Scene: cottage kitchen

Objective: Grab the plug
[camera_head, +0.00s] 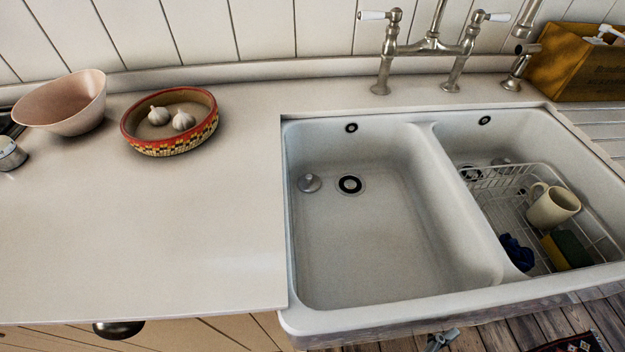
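A small grey metal plug (309,182) lies on the floor of the left sink basin (385,245), to the left of the round dark-ringed drain (350,185). The plug is beside the drain, apart from it, with its small knob upward. A similar grey plug (501,162) shows partly behind the rack in the right basin. A small grey mechanical piece (441,340) at the bottom edge, in front of the sink, looks like the tip of my gripper. It is far from the plug, and its fingers are too small and cut off to read.
A white wire rack (500,180) in the right basin holds a cream mug (553,206), a sponge (567,249) and a blue cloth (517,252). The divider and raised sink rim bound the left basin, which is otherwise clear. Taps (430,45) stand behind; a garlic bowl (170,146) sits left.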

